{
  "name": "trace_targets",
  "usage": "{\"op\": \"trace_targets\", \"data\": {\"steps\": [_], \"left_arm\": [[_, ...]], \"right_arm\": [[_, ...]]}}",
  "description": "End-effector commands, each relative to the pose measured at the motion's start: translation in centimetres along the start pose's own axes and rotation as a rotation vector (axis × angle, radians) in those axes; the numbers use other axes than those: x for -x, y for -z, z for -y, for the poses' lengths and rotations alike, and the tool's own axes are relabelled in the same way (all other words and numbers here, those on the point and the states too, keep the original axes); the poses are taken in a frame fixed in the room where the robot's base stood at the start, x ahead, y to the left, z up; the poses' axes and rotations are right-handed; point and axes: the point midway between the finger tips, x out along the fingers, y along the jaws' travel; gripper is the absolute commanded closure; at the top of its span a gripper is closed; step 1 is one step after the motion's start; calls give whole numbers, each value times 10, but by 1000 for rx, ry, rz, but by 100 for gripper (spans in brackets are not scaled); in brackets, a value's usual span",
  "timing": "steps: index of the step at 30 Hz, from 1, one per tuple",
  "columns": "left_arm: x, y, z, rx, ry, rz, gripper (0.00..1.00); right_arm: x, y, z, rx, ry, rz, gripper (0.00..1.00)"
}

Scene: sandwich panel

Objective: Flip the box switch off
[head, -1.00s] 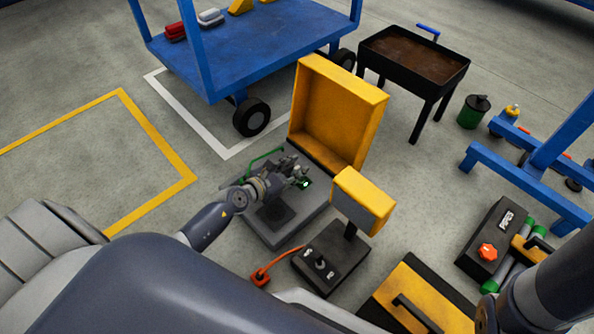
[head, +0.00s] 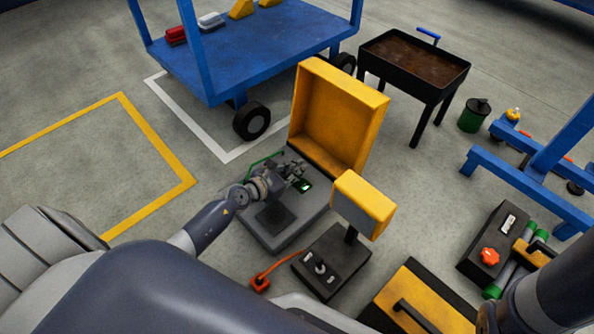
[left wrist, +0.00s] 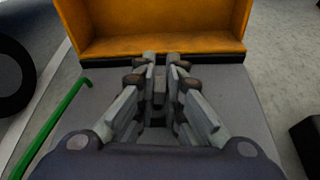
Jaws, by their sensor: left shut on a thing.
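The box is a grey panel (head: 281,231) on the floor with a yellow open cover (head: 340,115) standing at its far edge. A small green-lit part (head: 303,186) shows on the panel just right of my left gripper (head: 296,170). In the left wrist view, my left gripper (left wrist: 161,68) is over the grey panel (left wrist: 235,105), in front of the yellow cover (left wrist: 150,25). Its fingers are shut on a small grey piece (left wrist: 160,92), seemingly the box switch, mostly hidden between them. My right gripper is not in view; only my right arm shows at the lower right.
A green bar (left wrist: 50,125) runs along the panel's left side. A yellow-headed stand (head: 363,202) on a black base with knobs stands close at right. A blue cart (head: 260,50) and a black tray table (head: 415,55) are behind. Open floor lies left.

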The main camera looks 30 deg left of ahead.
Motion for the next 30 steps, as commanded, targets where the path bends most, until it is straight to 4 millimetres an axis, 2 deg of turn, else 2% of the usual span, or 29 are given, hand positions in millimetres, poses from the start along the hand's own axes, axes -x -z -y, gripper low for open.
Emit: {"op": "trace_targets", "data": {"steps": [12,25,26,28,30], "left_arm": [[-2,4,-16,295,122,-2,100],[-1,3,-17,339,139,-1,100],[-1,3,-17,339,139,-1,86],[-1,3,-17,338,139,-1,70],[-1,3,-17,338,139,-1,70]], "right_arm": [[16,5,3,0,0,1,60],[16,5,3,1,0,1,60],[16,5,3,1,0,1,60],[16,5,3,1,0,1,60],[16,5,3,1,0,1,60]]}}
